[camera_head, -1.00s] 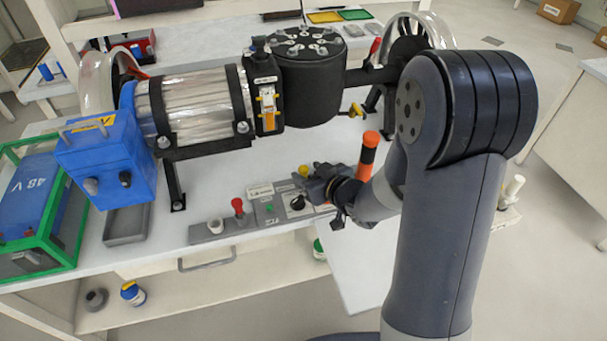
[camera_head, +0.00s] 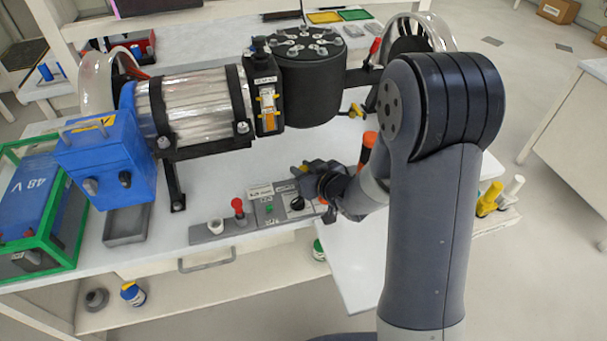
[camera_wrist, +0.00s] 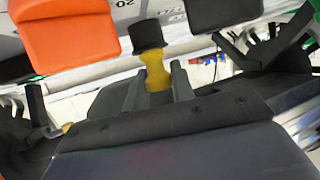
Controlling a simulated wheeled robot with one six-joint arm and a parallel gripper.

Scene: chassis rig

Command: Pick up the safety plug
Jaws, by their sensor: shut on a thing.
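My gripper (camera_head: 307,171) is low over the front of the bench, at the back edge of the grey control panel. In the wrist view my gripper (camera_wrist: 159,82) has its two dark fingers closed on the sides of a yellow piece with a black cap, which I take to be the safety plug (camera_wrist: 155,72). In the head view a little yellow of the safety plug (camera_head: 303,169) shows beside the fingers. Its lower end is hidden, so I cannot tell whether it is clear of the panel.
The grey panel (camera_head: 222,237) carries a red button and a black knob. An orange and black cylinder (camera_head: 368,140) stands close behind my arm. The motor assembly (camera_head: 195,105) is behind. A blue box (camera_head: 108,160) and green-framed 48 V case (camera_head: 30,190) are left.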

